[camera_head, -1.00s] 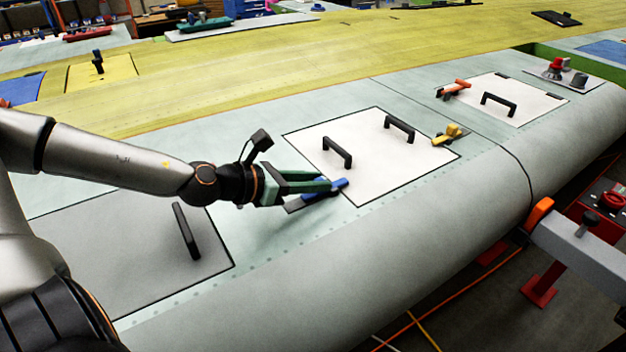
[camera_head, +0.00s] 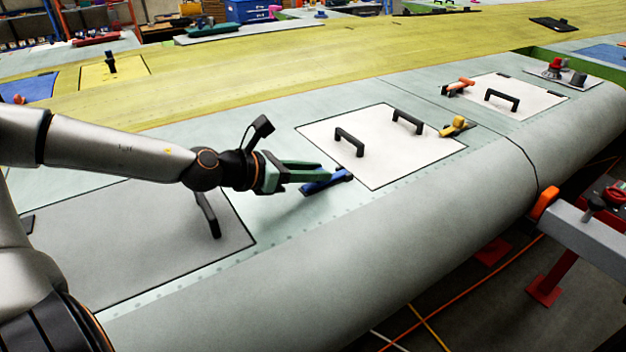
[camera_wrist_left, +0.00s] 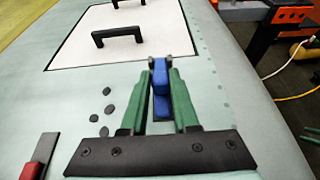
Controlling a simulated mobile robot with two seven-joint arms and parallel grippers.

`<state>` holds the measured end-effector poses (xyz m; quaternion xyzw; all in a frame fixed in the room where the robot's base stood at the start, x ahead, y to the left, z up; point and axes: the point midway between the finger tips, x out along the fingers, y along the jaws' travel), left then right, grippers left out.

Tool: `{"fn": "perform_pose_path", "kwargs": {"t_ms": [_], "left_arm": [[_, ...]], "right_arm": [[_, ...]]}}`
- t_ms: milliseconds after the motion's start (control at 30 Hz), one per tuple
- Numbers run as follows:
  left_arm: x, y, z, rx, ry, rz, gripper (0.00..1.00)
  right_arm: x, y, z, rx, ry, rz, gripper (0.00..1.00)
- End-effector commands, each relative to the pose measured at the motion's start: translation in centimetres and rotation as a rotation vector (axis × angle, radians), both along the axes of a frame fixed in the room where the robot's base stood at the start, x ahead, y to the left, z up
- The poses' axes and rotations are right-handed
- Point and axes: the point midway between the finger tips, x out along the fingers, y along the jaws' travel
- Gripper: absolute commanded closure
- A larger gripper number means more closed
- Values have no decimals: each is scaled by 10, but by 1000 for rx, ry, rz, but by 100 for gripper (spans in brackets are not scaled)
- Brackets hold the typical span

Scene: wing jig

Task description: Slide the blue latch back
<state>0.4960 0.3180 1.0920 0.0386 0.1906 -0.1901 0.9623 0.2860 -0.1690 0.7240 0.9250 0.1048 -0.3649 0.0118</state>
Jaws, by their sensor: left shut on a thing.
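The blue latch (camera_head: 322,184) lies on the pale green wing skin at the near-left edge of the white access panel (camera_head: 375,163). Its far end shows at about the panel's edge. My left gripper (camera_head: 328,175), with green fingers, comes from the left and is shut on the latch. In the left wrist view the blue latch (camera_wrist_left: 160,78) stands between the two fingertips (camera_wrist_left: 161,72), which partly hide its sides. My right gripper is not in view.
Two black handles (camera_head: 349,140) stand on the white panel, with a yellow latch (camera_head: 455,127) at its right edge. A grey panel with a black handle (camera_head: 208,215) lies beneath my left arm. A red latch (camera_wrist_left: 40,160) shows in the left wrist view.

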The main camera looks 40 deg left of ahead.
Motion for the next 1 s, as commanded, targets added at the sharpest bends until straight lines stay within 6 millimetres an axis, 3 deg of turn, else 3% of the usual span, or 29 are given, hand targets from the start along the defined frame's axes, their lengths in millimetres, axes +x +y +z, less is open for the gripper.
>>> {"fn": "perform_pose_path", "kwargs": {"t_ms": [333,367,600,1000], "left_arm": [[-1,0,-2,0,8,-2,100],[-1,0,-2,0,9,-2,69],[0,0,-1,-1,6,-2,42],[-2,2,2,1,3,-1,41]], "right_arm": [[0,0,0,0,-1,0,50],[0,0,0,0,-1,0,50],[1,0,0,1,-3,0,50],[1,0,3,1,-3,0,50]]}}
